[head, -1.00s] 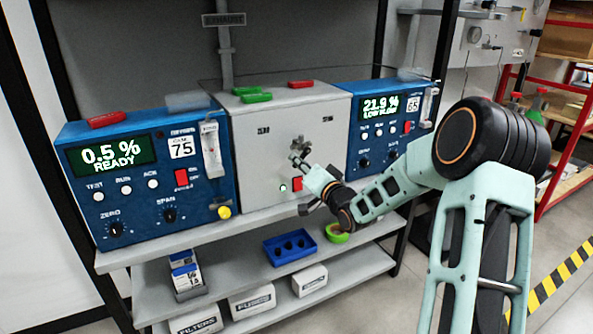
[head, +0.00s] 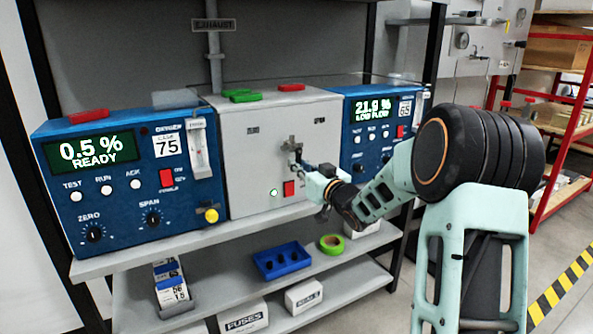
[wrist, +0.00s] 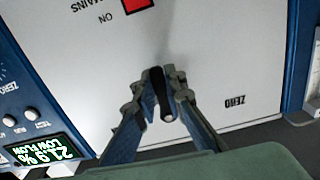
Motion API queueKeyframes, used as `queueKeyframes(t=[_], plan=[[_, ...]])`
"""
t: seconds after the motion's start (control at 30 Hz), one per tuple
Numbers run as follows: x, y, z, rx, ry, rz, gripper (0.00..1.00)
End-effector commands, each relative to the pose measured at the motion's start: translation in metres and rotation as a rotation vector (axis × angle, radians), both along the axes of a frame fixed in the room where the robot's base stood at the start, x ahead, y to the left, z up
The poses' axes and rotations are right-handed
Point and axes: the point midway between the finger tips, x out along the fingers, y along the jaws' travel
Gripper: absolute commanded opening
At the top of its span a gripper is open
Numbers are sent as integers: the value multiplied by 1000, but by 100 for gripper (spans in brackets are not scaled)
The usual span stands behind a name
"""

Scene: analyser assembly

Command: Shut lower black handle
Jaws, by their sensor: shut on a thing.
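A black handle (wrist: 156,82) sits on the front of the light grey centre box, between the fingertips of my gripper (wrist: 160,98) in the wrist view. The fingers are closed around it, and a small pale round end shows at its lower tip.
A red switch (head: 289,188) and lit green button (head: 274,192) are below left of my gripper. Blue analysers stand left (head: 120,185) and right (head: 370,145). The shelf below holds a blue tray (head: 281,262) and a green ring (head: 331,243).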

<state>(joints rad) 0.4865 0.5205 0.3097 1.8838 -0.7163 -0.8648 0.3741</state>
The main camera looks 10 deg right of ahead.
Motion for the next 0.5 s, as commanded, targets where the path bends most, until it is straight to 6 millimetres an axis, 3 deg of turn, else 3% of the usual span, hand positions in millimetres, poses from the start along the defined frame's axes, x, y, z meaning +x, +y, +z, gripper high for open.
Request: queueKeyframes(t=[0.5], plan=[[0, -2, -1, -36, -10, -1, 0]])
